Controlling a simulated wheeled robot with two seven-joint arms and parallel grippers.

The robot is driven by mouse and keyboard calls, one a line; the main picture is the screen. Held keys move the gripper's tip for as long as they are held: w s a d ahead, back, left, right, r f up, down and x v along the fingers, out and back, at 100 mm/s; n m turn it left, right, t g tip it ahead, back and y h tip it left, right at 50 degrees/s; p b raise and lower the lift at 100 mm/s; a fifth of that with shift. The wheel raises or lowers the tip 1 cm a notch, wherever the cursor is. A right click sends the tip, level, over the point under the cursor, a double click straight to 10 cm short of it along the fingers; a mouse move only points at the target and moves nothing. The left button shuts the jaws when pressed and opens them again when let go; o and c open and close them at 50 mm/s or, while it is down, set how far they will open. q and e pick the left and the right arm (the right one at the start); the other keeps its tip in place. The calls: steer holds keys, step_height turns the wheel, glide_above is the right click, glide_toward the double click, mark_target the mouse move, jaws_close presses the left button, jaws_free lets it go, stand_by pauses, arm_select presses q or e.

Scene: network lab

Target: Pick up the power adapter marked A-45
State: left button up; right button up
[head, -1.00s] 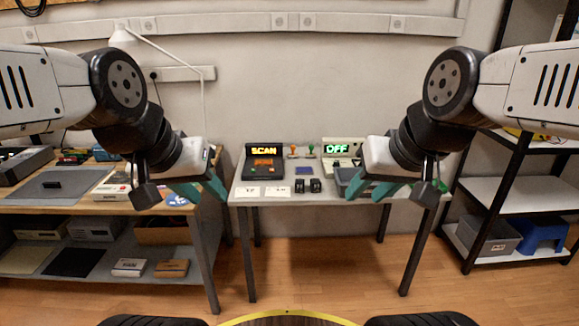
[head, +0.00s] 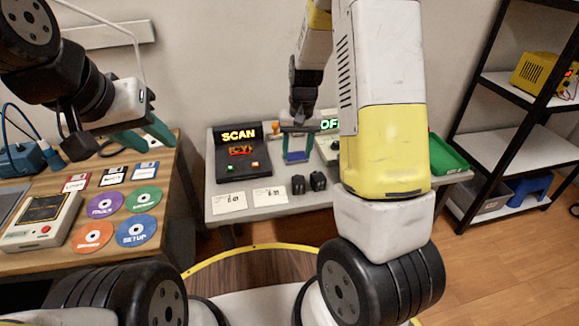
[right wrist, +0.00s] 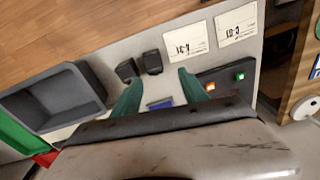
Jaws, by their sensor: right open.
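Two small black power adapters stand side by side on the grey table, the left one (head: 298,185) and the right one (head: 318,181). The right wrist view shows the same pair, one adapter (right wrist: 127,71) and the other (right wrist: 152,62); no A-45 marking is readable on either. My right gripper (head: 297,150) is behind the adapters in the head view, above the table, empty. In the right wrist view its teal fingers (right wrist: 158,88) are spread, with the adapters beyond the tips, apart from them. My left gripper (head: 150,142) is open and empty above the wooden bench.
Two white label cards, one (head: 229,202) and another (head: 269,197), lie left of the adapters. The black SCAN unit (head: 240,155) stands behind the cards. A grey tray (right wrist: 50,95) and a green tray (head: 447,157) are on the table. Discs and a tester (head: 42,222) cover the bench.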

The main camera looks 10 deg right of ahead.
mark_target(298, 178)
steer(key=shift+g+h, duration=0.3)
steer(key=shift+g, duration=0.1)
steer(key=f, duration=0.4)
steer(key=w+f, duration=0.1)
steer(key=f, duration=0.4)
steer(key=d+f, duration=0.1)
steer(key=f, duration=0.3)
steer(key=shift+w+f, duration=0.2)
steer(key=shift+c, duration=0.4)
jaws_close()
